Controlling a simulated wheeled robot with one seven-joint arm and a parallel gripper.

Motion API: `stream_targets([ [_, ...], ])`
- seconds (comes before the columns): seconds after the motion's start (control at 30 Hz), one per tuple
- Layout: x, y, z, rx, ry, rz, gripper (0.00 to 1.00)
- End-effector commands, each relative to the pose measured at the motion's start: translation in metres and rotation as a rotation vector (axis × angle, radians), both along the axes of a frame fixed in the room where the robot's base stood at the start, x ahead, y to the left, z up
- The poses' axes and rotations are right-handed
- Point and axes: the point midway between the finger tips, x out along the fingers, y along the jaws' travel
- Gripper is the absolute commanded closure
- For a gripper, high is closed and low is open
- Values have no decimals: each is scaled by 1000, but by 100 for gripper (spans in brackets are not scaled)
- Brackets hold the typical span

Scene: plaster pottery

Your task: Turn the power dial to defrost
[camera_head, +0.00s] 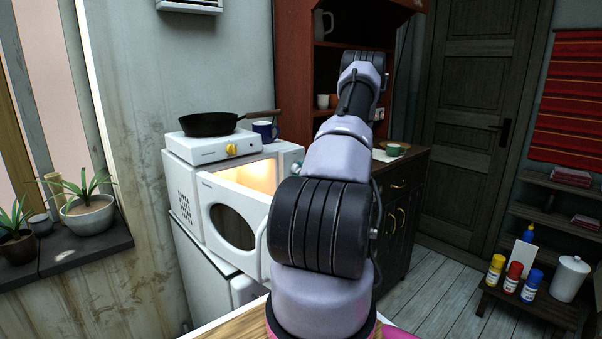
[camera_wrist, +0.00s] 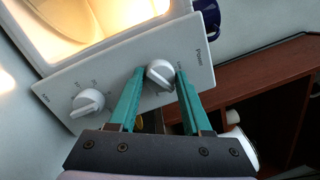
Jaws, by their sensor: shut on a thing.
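The power dial (camera_wrist: 160,74) is a white round knob with a raised grip, on the microwave's control panel (camera_wrist: 122,84) below the printed word "Power". My gripper (camera_wrist: 161,73) has its two teal fingers on either side of this knob, shut on it. The small setting marks around it are too blurred or covered to read, so I cannot tell its setting. A second white dial (camera_wrist: 88,102) with minute marks sits to the left. In the head view the white microwave (camera_head: 184,188) stands with its lit inside showing; my arm hides most of its panel and my gripper.
The microwave door (camera_head: 218,195) hangs open toward the front. On top are a white hot plate (camera_head: 200,150) with a black pan (camera_head: 208,124) and a blue mug (camera_head: 265,131).

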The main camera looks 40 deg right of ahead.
Motion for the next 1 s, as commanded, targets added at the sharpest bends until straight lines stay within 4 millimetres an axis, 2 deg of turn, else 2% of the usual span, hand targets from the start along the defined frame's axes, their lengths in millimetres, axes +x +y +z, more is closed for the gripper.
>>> stream_targets([
  [0.07,-1,1,-2,1,5,0,100],
  [0.1,-1,1,-2,1,5,0,43],
  [0.17,-1,0,-2,1,5,0,22],
  [0.57,-6,-1,-1,1,2,-2,22],
  [0.67,-19,-4,-3,2,3,-3,22],
  [1.0,-84,-12,-10,3,3,-3,22],
])
